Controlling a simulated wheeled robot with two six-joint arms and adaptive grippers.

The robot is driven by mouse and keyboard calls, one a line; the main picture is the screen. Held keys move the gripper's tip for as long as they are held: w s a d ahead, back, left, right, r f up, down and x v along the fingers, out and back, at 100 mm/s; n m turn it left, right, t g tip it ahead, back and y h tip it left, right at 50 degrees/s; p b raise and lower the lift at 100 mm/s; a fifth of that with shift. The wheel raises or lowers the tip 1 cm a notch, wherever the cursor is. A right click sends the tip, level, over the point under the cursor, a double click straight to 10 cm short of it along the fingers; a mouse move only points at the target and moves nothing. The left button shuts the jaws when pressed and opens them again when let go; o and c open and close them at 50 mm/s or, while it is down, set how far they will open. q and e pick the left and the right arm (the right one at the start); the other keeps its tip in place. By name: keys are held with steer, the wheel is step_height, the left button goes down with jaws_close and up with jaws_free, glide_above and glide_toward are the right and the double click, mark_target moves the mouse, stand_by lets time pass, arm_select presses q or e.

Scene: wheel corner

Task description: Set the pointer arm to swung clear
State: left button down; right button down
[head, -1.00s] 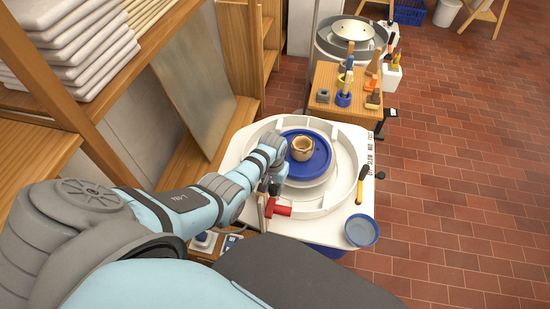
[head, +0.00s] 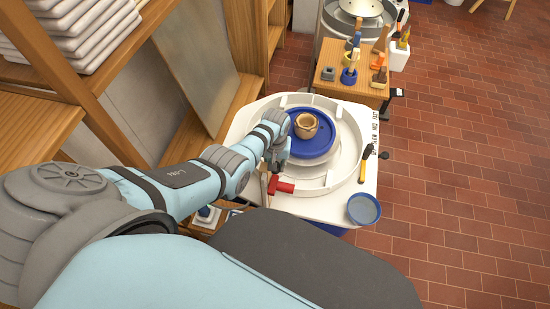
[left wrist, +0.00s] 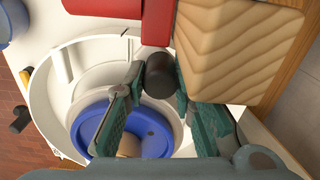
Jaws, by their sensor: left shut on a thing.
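My left gripper (head: 274,166) is at the near left edge of the wheel tray (head: 346,182). In the left wrist view its green-padded fingers (left wrist: 159,85) are shut on a dark round knob (left wrist: 160,74). I take this knob to be the pointer arm's grip; most of the arm is hidden. A pale wooden block (left wrist: 235,50) and a red part (left wrist: 118,8) are close to the knob. The red part also shows in the head view (head: 282,187). A small clay pot (head: 306,125) sits on the blue disc (head: 318,146). My right gripper is out of view.
A blue-grey bowl (head: 363,210) and a yellow-handled tool (head: 365,164) are on the right of the white wheel top. A wooden tool stand (head: 345,92) is behind it. Shelves line the left. Tiled floor (head: 470,190) is open at right.

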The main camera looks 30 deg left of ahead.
arm_select(q)
steer(key=c, duration=1.3)
jaws_free()
steer(key=shift+a, duration=0.1)
